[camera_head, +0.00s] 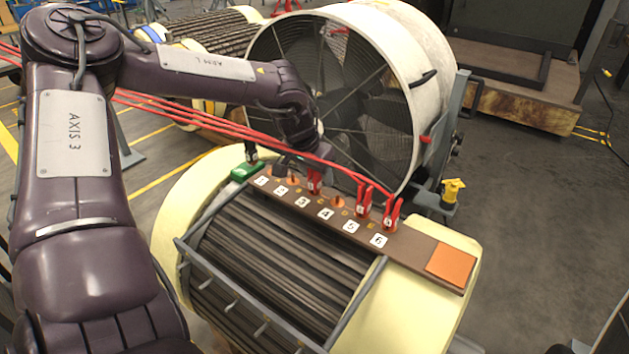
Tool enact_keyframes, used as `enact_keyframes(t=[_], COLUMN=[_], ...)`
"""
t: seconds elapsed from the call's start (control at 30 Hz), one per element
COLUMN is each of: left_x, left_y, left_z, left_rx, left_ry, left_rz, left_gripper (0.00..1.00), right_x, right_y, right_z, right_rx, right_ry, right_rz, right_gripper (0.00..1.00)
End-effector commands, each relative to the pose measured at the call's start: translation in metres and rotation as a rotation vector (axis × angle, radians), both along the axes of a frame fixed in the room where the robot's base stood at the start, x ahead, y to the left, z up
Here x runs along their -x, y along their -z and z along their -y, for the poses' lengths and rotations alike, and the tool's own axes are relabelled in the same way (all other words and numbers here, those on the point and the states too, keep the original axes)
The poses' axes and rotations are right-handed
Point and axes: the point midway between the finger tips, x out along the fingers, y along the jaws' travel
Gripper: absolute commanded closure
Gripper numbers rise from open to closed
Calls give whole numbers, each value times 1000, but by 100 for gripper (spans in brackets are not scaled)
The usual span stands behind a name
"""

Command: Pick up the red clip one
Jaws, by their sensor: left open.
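A brown strip (413,246) with number labels lies across the top of the rotor. Three red clips stand along it: one (315,183) behind label 3, one (363,197) behind label 5, one (392,214) behind label 6. I cannot tell which is called clip one; no red clip shows clearly at label 1 (262,181). My left gripper (314,168) is directly above the clip behind label 3, its fingers small and partly hidden by red cables. It is open; whether its fingers surround the clip is unclear. My right gripper is not in view.
Red cables (230,128) run from the left across to the clips. A large fan drum (400,60) stands close behind the strip. A green block (247,171) sits at the strip's left end, an orange pad (451,264) at its right. Open floor lies right.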

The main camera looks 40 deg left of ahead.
Motion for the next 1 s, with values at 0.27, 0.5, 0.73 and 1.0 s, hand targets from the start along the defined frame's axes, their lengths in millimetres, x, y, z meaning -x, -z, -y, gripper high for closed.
enact_keyframes(t=[0.27,0.5,0.73,1.0], left_x=[0,0,0,-1], left_y=[0,0,-1,-32], left_z=[0,0,0,0], left_rx=[0,0,1,0], left_ry=[0,0,0,-1], left_rz=[0,0,1,6], left_gripper=[62,93,100,100], right_x=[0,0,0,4], right_y=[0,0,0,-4], right_z=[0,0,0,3], right_rx=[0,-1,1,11], right_ry=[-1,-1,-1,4], right_rz=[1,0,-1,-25], right_gripper=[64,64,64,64])
